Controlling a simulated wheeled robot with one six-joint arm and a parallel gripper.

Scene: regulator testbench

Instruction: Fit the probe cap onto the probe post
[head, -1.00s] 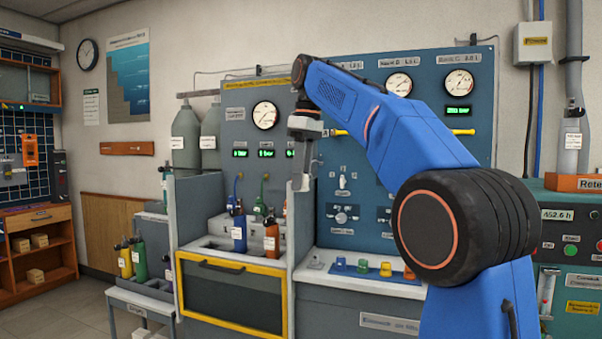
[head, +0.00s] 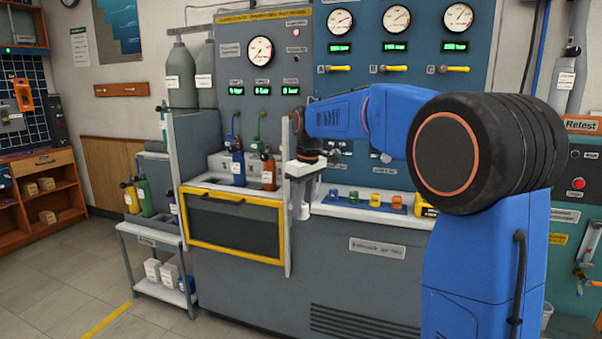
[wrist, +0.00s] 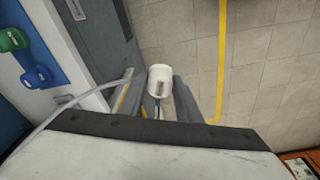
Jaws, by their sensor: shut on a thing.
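My gripper (wrist: 158,98) is shut on a small white cup-shaped piece, which looks like the probe cap (wrist: 160,76). In the wrist view the cap sits between the two grey fingers, with the floor behind it. In the head view my gripper (head: 304,196) points down beside the bench's right divider panel, and the pale cap (head: 304,211) shows at its lower end. The gripper appears near the bench's front edge. I cannot make out the probe post in either current view; the arm covers part of the bench.
A blue mat (head: 363,209) with several coloured knob-like pieces lies on the white worktop; they also show at the wrist view's left. The upright divider panel (head: 289,240) stands close to the gripper. Bottles stand in the left bay. Floor (wrist: 275,60) in front is clear.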

